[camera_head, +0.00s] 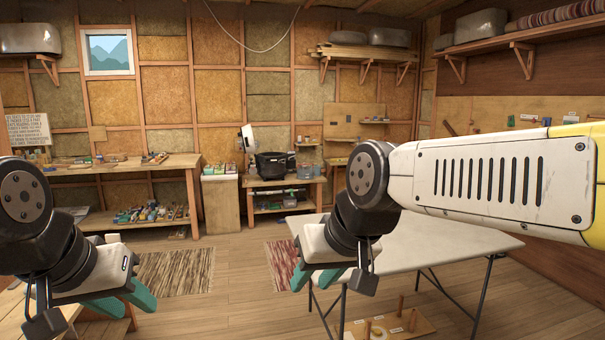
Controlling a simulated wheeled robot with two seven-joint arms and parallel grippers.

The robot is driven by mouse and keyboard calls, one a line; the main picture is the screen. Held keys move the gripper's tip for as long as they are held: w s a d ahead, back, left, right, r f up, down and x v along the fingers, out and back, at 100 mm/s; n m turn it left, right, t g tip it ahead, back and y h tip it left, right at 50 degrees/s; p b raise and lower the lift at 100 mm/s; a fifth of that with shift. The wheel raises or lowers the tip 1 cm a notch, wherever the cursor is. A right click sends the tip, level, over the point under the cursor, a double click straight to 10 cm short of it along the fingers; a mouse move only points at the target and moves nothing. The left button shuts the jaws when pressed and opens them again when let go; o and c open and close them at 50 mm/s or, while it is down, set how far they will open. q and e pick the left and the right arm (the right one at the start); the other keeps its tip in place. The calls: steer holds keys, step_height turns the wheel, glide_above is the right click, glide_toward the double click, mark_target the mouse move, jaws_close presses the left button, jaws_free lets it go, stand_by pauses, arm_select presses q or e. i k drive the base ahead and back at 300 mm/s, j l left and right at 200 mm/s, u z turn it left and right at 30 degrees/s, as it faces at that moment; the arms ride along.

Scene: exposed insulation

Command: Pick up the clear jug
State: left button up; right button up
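I cannot make out a clear jug for certain in the head view. A small bluish see-through container (305,171) stands on the far workbench beside a black bin, too small to identify. My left gripper (127,301) is at the lower left, its teal fingers apart, with nothing seen between them. My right gripper (315,279) is near the middle, in front of the left edge of the white folding table (440,247). My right arm hides part of the right side.
A long wooden workbench (125,166) with tools stands at the back left. The black bin (271,165) sits on the smaller back bench. A pegged wooden board (385,328) lies under the folding table. Two rugs lie on the floor, with open floor (235,270) between them.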

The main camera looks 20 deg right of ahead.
mark_target(316, 168)
steer(key=u, duration=0.25)
steer(key=i+u, duration=0.15)
steer(key=i, duration=0.7)
steer(key=i+z, duration=0.15)
steer(key=i, duration=0.9)
steer(key=i+j+z, duration=0.15)
steer(key=i, duration=0.9)
steer(key=i+z, duration=0.15)
steer(key=i, duration=0.85)
steer(key=i+j+z, duration=0.15)
steer(key=i, duration=0.9)
steer(key=i+l+z, duration=0.2)
steer(key=i+z, duration=0.25)
steer(key=i, duration=0.25)
steer(key=i+z, duration=0.45)
steer(key=i, duration=0.3)
steer(key=i+j+z, duration=0.45)
steer(key=i, duration=0.25)
steer(key=i+l+z, duration=0.1)
steer(key=i+z, duration=0.15)
steer(key=i, duration=0.45)
steer(key=i+z, duration=0.3)
steer(key=i, duration=0.35)
steer(key=i+l+u, duration=0.1)
steer(key=i+u, duration=0.35)
steer(key=i, duration=0.35)
